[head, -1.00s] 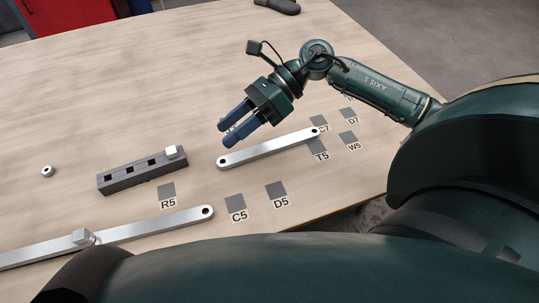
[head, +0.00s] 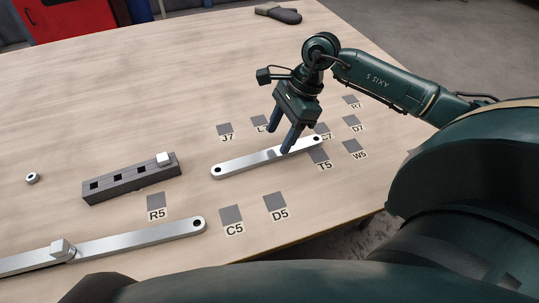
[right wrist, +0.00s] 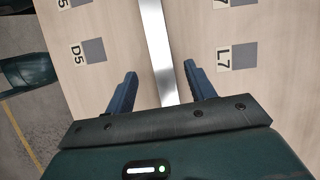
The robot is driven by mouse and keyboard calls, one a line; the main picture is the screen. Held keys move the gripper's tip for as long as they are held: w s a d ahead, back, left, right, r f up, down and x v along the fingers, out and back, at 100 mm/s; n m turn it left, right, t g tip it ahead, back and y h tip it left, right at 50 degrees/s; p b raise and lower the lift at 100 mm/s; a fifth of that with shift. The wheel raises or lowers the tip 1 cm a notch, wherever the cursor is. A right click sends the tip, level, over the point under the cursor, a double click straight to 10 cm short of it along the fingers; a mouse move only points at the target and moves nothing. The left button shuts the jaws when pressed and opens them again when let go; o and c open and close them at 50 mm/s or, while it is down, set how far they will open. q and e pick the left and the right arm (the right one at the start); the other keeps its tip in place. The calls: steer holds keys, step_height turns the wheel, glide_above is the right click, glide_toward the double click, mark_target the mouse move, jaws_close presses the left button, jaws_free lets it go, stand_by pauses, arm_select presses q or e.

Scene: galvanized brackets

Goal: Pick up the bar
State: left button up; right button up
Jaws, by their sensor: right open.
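A silver flat bar (head: 240,164) with a hole near each end lies on the table in the head view. My right gripper (head: 279,143) is open and points down over the bar, towards its right end. In the right wrist view the bar (right wrist: 156,45) runs between the two spread blue fingers (right wrist: 160,70), with a gap on each side. The fingers partly hide the bar in the head view. My left gripper is not in view.
A second, longer silver bar (head: 140,236) with a pale block (head: 62,249) lies at the front left. A dark slotted block (head: 130,180) holds a pale cube (head: 164,159). A small ring (head: 32,178) is at far left. Labelled grey squares (head: 275,200) surround the bar.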

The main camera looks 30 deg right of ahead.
mark_target(271, 153)
steer(key=x, duration=0.4)
steer(key=shift+w+f, duration=0.1)
steer(key=shift+f, duration=0.25)
jaws_close()
